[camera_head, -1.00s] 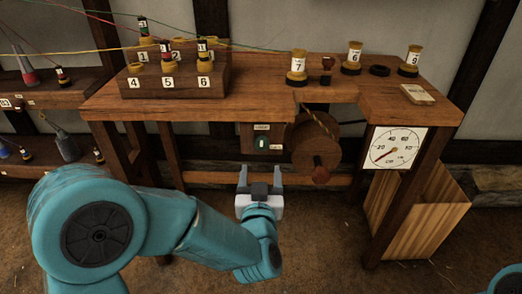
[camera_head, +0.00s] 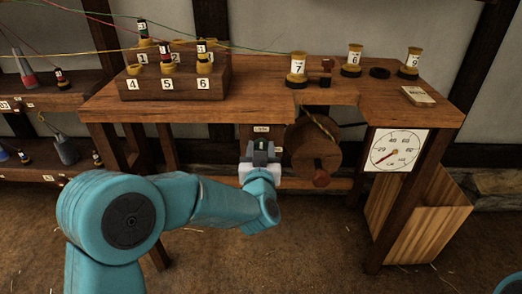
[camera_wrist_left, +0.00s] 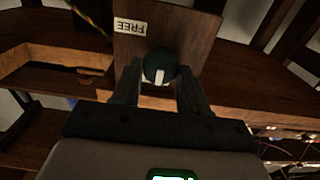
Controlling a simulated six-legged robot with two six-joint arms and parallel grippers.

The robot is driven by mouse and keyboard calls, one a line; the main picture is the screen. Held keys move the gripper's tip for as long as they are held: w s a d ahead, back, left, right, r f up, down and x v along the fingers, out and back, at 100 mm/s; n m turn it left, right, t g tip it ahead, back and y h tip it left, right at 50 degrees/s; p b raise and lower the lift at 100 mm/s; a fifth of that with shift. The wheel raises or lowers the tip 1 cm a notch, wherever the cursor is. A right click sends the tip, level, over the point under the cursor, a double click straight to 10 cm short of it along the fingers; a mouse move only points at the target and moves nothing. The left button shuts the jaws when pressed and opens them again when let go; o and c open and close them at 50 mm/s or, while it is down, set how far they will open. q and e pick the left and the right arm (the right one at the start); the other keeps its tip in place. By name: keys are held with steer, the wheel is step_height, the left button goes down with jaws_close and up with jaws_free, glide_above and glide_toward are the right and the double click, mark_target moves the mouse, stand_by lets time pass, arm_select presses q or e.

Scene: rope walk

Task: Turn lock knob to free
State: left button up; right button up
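The lock knob (camera_wrist_left: 160,67) is a dark green round knob with a white mark, on a wooden plate (camera_wrist_left: 185,30) under the bench. The mark runs roughly up and down in the left wrist view. A FREE label (camera_wrist_left: 130,27), upside down in this view, is beside the knob. My left gripper (camera_wrist_left: 159,80) is open, one dark finger on each side of the knob; I cannot tell whether they touch it. In the head view my left gripper (camera_head: 262,152) is in front of the plate and hides most of the knob. My right gripper is out of view.
A wooden wheel with a red handle (camera_head: 321,179) is just right of the gripper. A dial gauge (camera_head: 395,150) hangs from the bench (camera_head: 270,80) further right. Numbered bobbins, including bobbin 7 (camera_head: 297,68), stand on top. A wooden bin (camera_head: 420,225) is below.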

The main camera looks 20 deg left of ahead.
arm_select(q)
steer(key=shift+c, duration=0.9)
